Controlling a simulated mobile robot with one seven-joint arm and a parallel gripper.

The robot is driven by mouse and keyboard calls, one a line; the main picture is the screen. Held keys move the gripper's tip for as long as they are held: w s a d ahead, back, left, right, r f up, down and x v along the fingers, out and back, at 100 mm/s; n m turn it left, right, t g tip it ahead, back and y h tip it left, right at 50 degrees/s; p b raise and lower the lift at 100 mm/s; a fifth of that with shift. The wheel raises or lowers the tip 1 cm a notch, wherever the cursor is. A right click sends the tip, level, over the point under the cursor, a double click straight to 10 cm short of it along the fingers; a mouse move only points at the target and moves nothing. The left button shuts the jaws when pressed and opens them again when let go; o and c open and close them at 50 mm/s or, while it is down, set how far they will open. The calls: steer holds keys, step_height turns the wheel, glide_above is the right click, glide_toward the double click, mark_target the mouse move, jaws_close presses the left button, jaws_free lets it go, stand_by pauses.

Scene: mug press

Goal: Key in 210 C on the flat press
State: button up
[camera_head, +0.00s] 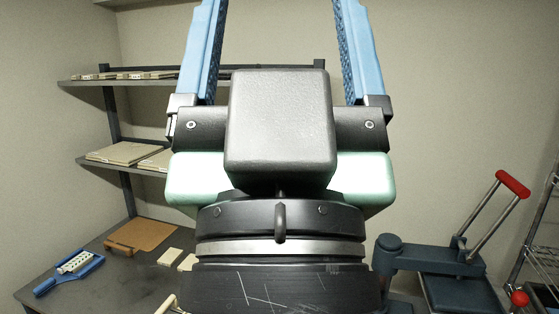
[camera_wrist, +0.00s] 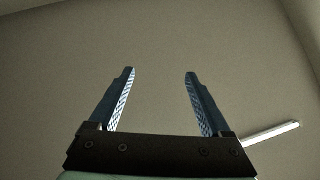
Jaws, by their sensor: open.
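The flat press (camera_head: 426,255) is dark blue and stands at the lower right of the head view. Its lever ends in a red grip (camera_head: 513,184) and is raised at a slant. My own wrist hides part of the press, and I cannot make out its keypad or display. My gripper (camera_head: 275,15) is large in the middle of the head view, its two blue fingers pointing up and wide apart. The press does not show in the wrist view.
Shelves with flat boxes (camera_head: 122,152) stand at the back left. The dark bench (camera_head: 105,285) holds a blue-handled tool (camera_head: 70,270), a brown board (camera_head: 141,235) and small pale blocks (camera_head: 170,257). A wire rack (camera_head: 545,235) stands at the right edge. A white bar (camera_wrist: 270,132) shows in the wrist view.

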jaws_close()
stand_by(1.4)
